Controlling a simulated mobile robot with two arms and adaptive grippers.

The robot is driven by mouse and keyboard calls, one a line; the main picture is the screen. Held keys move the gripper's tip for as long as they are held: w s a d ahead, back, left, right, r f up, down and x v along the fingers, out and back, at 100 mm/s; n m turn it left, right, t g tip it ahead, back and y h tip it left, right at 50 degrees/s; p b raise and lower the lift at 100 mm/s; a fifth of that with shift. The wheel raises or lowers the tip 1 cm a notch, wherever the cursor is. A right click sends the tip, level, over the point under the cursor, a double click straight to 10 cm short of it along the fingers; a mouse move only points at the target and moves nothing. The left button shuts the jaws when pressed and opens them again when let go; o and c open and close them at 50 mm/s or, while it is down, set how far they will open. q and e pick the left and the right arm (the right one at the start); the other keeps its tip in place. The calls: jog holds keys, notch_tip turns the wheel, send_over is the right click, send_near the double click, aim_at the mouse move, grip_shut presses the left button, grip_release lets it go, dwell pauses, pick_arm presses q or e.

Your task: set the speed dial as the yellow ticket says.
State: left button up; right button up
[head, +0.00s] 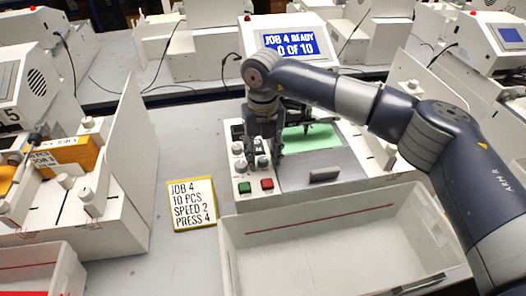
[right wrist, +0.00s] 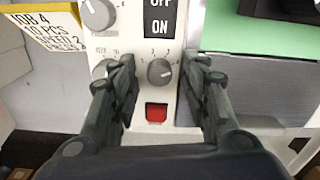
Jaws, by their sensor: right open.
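The yellow-edged ticket (head: 193,203) lies flat on the table left of the plotter and reads JOB 4, 10 PCS, SPEED 2, PRESS 4. My right gripper (head: 263,160) is open over the plotter's control panel. In the right wrist view its fingers (right wrist: 163,68) stand either side of a grey dial (right wrist: 160,71) with small numbers around it. Another dial (right wrist: 103,69) is partly hidden by the left finger, and a third (right wrist: 98,14) is at the upper left. I cannot read which is the speed dial.
The panel has a green button (head: 244,188), a red button (head: 267,184) and an OFF/ON switch (right wrist: 160,22). The screen (head: 290,45) reads JOB 4 READY, 0 OF 10. A white bin (head: 340,240) stands in front. A white upright panel (head: 128,150) stands left of the ticket.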

jog(key=shift+f, duration=0.3)
pick_arm(q)
jog(key=shift+w+r, duration=0.15)
jog(key=shift+w, duration=0.2)
pick_arm(e)
grip_shut()
pick_arm(q)
jog(key=shift+s, duration=0.45)
jog(key=shift+f, duration=0.2)
